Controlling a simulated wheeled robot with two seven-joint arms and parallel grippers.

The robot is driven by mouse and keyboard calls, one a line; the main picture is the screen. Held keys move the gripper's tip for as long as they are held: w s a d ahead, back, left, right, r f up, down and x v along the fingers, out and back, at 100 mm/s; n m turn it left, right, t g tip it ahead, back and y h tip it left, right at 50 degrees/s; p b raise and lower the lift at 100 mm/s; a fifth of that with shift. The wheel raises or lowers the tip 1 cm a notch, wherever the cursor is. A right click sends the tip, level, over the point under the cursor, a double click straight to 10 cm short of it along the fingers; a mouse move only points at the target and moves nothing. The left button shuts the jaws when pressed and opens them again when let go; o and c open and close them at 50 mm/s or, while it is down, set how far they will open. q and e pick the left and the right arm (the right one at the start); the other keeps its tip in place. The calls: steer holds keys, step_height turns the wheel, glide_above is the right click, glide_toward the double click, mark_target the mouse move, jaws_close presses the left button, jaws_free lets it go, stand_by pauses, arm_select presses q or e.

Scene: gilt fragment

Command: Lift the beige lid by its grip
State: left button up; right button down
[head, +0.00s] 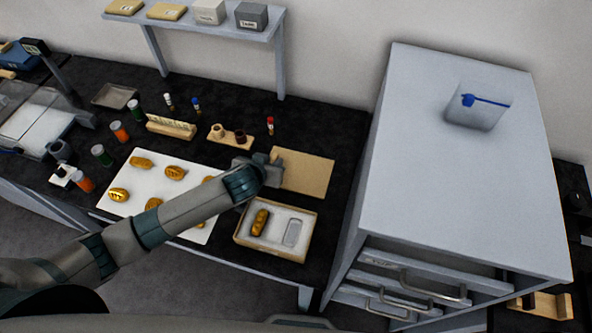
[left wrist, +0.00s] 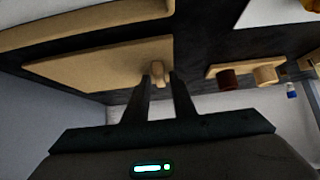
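The flat beige lid (head: 308,174) lies on the dark bench behind the open box. In the left wrist view the lid (left wrist: 95,58) shows its small pale grip (left wrist: 158,74) standing up near the edge. My left gripper (head: 277,160) is at the lid's left edge in the head view. In the left wrist view the left gripper (left wrist: 159,82) is open, with the grip showing between its two fingertips; I cannot tell whether they touch it. The arm hides the grip in the head view. My right gripper is not in view.
The open beige box (head: 239,240) in front holds a gilt piece (head: 259,222) and a clear insert (head: 293,232). A white mat (head: 150,181) with gilt pieces lies left. A small wooden holder (head: 228,139) stands behind my gripper. A grey cabinet (head: 440,180) rises to the right.

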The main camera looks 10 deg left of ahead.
arm_select(q)
jaws_close()
steer(key=shift+r, duration=0.15)
steer(key=shift+r+b, duration=0.3)
steer(key=shift+r, duration=0.3)
step_height(320, 180, up, 9)
steer(key=b, duration=0.2)
steer(key=shift+f, duration=0.2)
steer(key=shift+r+p, duration=2.2)
steer(key=shift+r, duration=0.75)
